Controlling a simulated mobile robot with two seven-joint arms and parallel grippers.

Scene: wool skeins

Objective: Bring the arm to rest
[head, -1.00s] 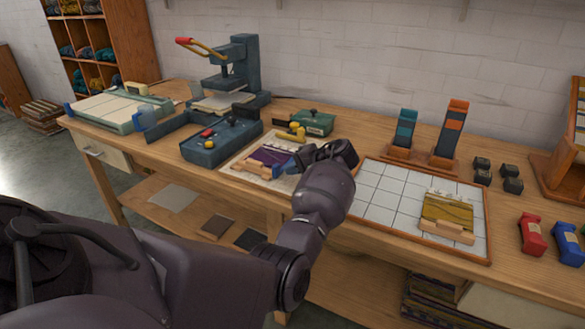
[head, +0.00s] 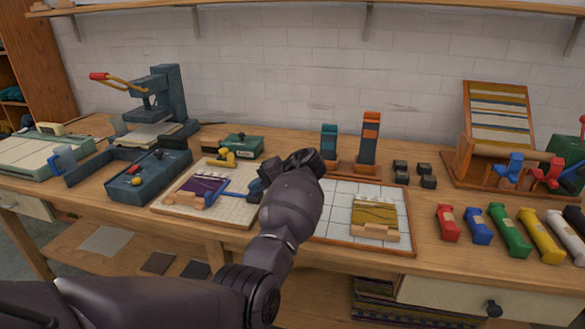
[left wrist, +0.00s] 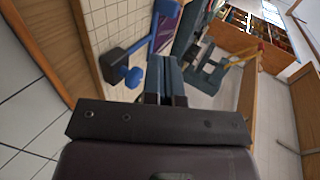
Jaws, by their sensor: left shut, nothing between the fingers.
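My left gripper (head: 308,160) is in front of the back part of the bench in the head view, by the gap between two boards. Its fingertips point away and are largely hidden there. In the left wrist view the two fingers (left wrist: 165,80) are together, with nothing between them. A blue-handled tool with a dark head (head: 234,194) lies on the left board, just left of the gripper; it also shows in the left wrist view (left wrist: 130,66), apart from the fingers. My right gripper is in neither view.
The left board (head: 180,207) carries a purple-and-cream swatch. The right board (head: 335,228) carries an olive swatch with a wooden block. Two striped upright holders (head: 369,138) stand behind. A blue press (head: 170,100) is at left, coloured skeins (head: 509,230) at right.

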